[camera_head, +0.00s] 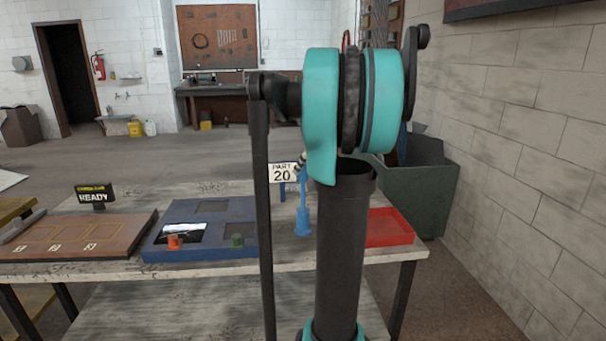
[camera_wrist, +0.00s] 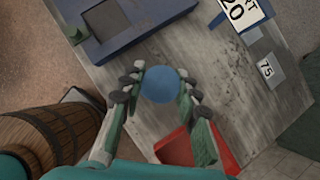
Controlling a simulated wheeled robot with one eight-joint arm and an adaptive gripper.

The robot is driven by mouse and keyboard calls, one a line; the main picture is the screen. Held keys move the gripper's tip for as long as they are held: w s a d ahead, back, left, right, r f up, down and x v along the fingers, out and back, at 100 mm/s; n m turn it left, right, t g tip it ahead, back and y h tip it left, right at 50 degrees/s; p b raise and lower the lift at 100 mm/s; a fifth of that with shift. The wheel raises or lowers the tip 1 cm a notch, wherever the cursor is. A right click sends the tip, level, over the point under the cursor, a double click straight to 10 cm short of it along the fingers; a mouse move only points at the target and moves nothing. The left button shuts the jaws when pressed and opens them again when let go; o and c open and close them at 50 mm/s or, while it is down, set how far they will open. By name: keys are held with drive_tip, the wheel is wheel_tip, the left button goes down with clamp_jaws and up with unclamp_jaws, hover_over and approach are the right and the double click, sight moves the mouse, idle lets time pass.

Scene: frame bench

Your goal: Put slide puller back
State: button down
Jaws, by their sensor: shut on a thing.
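A blue piece (camera_head: 303,220), which I take to be the slide puller, has a thin stem and a wider lower end. It is upright near the middle of the bench in the head view. In the wrist view its round blue top (camera_wrist: 160,86) sits between my fingers. My gripper (camera_wrist: 164,90) is shut on it. In the head view most of my gripper is hidden behind my arm. I cannot tell whether the piece's lower end touches the bench.
A blue fixture (camera_head: 190,254) with an orange knob (camera_head: 174,241) and green knob (camera_head: 237,240) lies left of the piece. A red tray (camera_head: 390,228) is to its right. A "PART 20" sign (camera_head: 283,172) stands close behind. A brown board (camera_head: 75,236) lies far left.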

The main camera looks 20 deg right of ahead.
drive_tip(key=shift+f, duration=1.35)
drive_tip(key=c, duration=1.1)
unclamp_jaws()
